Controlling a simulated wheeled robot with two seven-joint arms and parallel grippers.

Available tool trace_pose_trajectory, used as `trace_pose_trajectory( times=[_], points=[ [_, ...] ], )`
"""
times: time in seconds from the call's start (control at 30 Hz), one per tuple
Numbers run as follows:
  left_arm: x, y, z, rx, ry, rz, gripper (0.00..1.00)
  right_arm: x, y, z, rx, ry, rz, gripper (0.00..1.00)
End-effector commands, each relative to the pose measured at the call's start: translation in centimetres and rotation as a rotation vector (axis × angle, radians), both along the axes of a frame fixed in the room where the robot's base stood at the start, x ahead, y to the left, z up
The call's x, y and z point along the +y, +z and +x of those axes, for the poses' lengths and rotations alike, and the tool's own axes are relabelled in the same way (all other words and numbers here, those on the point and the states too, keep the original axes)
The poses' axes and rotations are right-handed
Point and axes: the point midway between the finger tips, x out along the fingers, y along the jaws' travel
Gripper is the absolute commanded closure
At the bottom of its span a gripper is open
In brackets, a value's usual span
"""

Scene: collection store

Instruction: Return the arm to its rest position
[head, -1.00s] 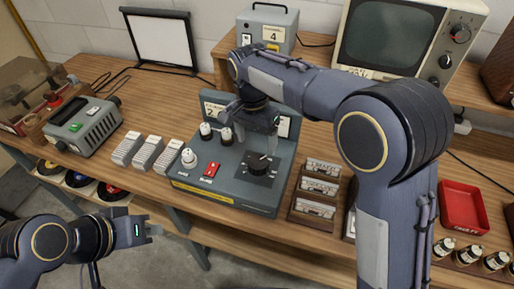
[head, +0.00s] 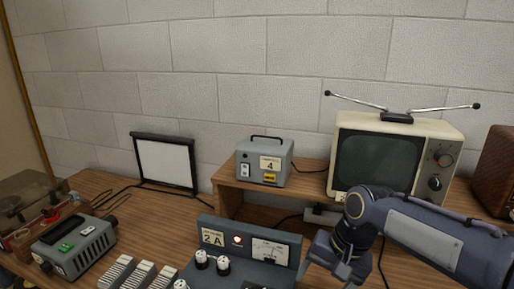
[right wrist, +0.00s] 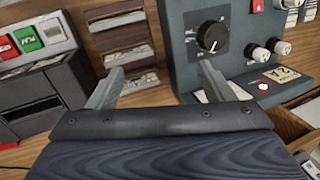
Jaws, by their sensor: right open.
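My right arm reaches in from the right edge of the head view, in front of the television. Its gripper (head: 332,270) points down beside the right end of the grey control panel (head: 207,225). In the right wrist view the two fingers of the right gripper (right wrist: 158,85) are spread apart with nothing between them. The panel (right wrist: 190,50) with its black dial (right wrist: 212,37) is beyond the fingers, and a wooden cassette rack (right wrist: 125,38) shows between and left of them. My left gripper is in neither current view.
A television (head: 380,160) and a grey box marked 4 (head: 265,162) stand on a raised wooden shelf (head: 228,190) behind. A white screen (head: 166,163), a grey device with a green button (head: 75,247) and several grey blocks (head: 140,275) are at left.

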Motion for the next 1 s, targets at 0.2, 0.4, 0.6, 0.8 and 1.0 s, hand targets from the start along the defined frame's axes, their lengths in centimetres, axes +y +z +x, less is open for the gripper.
trace_pose_trajectory(
  times=[0.2, 0.4, 0.6, 0.8, 1.0],
  points=[
    [0.0, 0.0, 0.0, 0.0, 0.0, 0.0, 1.0, -5.7, 0.2, -8.5, -0.219, 0.077, 0.098, 0.26],
    [0.0, 0.0, 0.0, 0.0, 0.0, 0.0, 1.0, -7.1, -2.0, -14.7, -0.411, 0.14, 0.061, 0.26],
    [0.0, 0.0, 0.0, 0.0, 0.0, 0.0, 1.0, -7.1, -3.8, -17.3, -0.5, 0.176, 0.006, 0.26],
    [0.0, 0.0, 0.0, 0.0, 0.0, 0.0, 1.0, -7.0, -4.1, -17.6, -0.511, 0.184, -0.004, 0.26],
    [0.0, 0.0, 0.0, 0.0, 0.0, 0.0, 1.0, -7.1, -4.1, -17.6, -0.51, 0.183, -0.003, 0.44]
  ],
)
